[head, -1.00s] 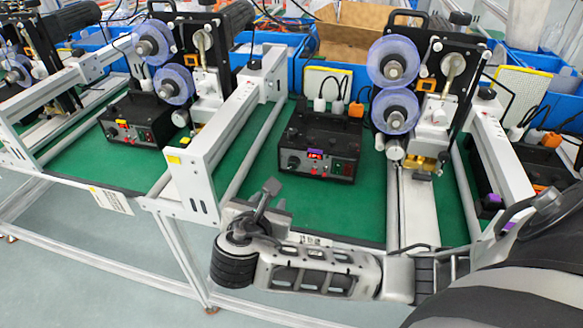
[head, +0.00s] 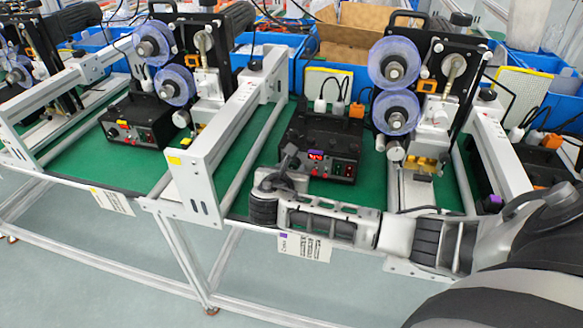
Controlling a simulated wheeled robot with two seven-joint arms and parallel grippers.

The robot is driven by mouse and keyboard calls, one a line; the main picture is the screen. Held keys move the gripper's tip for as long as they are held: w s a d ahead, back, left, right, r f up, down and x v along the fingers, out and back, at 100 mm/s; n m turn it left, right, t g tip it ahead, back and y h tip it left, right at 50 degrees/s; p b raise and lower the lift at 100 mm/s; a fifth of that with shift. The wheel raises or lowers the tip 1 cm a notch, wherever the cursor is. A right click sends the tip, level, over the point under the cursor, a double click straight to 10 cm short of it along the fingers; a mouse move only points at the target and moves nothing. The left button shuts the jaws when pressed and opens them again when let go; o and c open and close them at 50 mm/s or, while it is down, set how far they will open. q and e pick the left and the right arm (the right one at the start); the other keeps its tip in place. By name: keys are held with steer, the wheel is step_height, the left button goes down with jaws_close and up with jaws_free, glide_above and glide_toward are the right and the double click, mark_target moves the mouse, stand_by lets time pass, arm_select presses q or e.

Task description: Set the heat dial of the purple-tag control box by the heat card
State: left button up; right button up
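The black control box with the purple tag (head: 316,154) stands on the green mat in the middle bay. Its front panel has a red display (head: 316,156) and switches at the right. My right gripper (head: 288,166) is in front of the panel's left end, and its fingers hide the dial there. Whether they touch it, and whether they are open or shut, I cannot tell. A white card (head: 304,248) with a purple mark hangs on the front rail below this box, partly behind my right arm; its print is too small to read. My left gripper is not in view.
A yellow-tag control box (head: 140,122) stands in the left bay, with its own card (head: 111,201) on the rail. White frame beams (head: 215,150) flank the middle bay. Clear reels (head: 395,110) and a metal press stand right of the purple-tag box.

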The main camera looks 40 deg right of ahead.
steer(key=shift+w+d+f, duration=0.15)
steer(key=shift+w+d, duration=0.1)
steer(key=shift+d, duration=0.1)
steer(key=shift+c, duration=0.3)
steer(key=c, duration=0.6)
steer(key=m+t+y, duration=0.1)
steer(key=m, duration=0.2)
steer(key=shift+s+t, duration=0.1)
steer(key=shift+t, duration=0.2)
steer(key=shift+c, duration=0.2)
steer(key=o, duration=0.7)
steer(key=v, duration=1.6)
steer(key=shift+d, duration=0.2)
